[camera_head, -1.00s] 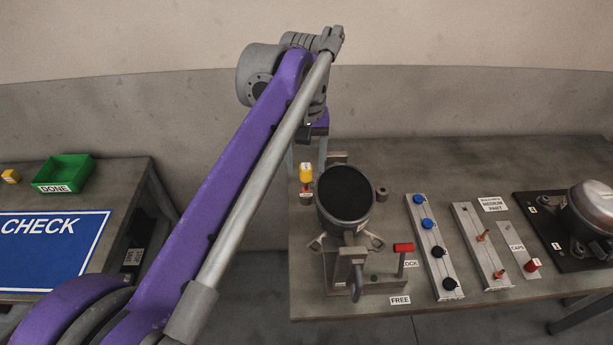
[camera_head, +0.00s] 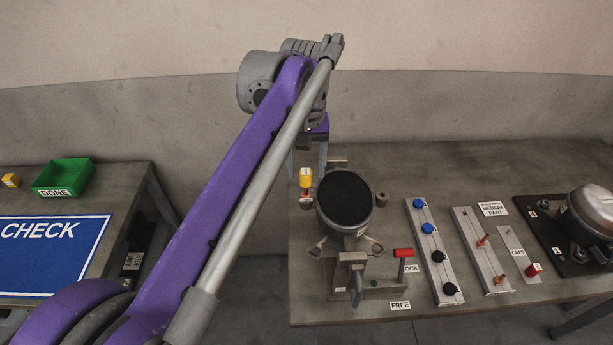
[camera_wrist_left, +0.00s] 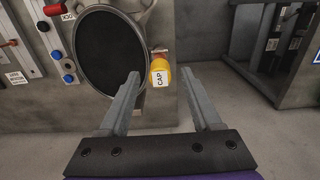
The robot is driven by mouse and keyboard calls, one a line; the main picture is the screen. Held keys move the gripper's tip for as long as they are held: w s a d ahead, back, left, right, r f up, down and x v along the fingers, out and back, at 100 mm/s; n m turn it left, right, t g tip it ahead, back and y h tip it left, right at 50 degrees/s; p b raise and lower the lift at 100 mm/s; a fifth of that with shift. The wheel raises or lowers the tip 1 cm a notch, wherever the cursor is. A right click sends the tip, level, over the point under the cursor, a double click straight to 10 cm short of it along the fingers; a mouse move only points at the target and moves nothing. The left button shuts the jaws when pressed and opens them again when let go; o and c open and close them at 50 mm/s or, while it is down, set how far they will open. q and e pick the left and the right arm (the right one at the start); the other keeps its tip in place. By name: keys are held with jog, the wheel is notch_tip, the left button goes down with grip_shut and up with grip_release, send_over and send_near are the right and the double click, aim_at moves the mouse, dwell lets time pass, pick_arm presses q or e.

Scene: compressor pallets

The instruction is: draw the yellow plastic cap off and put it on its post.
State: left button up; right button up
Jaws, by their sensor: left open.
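The yellow cap (camera_head: 306,178) sits on a stub at the left side of the black-topped compressor (camera_head: 345,196) in the head view. In the left wrist view, the cap (camera_wrist_left: 160,72), labelled CAP, lies between and just beyond the fingertips. My left gripper (camera_wrist_left: 160,76) is open and empty, with one finger on each side of the cap's line and no visible contact. In the head view my arm hides much of this gripper. A plate labelled CAPS (camera_head: 517,247) lies at the right, with a red cap (camera_head: 533,269) at its near end. I cannot make out the yellow cap's post.
The compressor stands in a fixture with a red-handled lever (camera_head: 403,253). Strips with blue and black knobs (camera_head: 437,256) and copper stubs (camera_head: 496,274) lie to the right. Another compressor (camera_head: 588,215) stands at far right. A green DONE bin (camera_head: 64,178) is on the left table.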

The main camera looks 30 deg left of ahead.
aim_at(306, 172)
jog(key=shift+r, duration=0.1)
dwell(0.3)
pick_arm(q)
grip_shut()
dwell(0.4)
jog(key=shift+r, duration=0.2)
pick_arm(e)
jog(key=shift+r, duration=0.15)
dwell(0.9)
pick_arm(q)
jog(key=shift+r+p, duration=1.65)
jog(key=shift+r, duration=1.2)
pick_arm(e)
jog(key=shift+t, duration=0.3)
jog(key=w+r, duration=0.1)
jog(key=r, duration=0.2)
jog(key=w+r, duration=0.1)
jog(key=shift+w+r, duration=0.2)
jog(key=shift+w, duration=0.1)
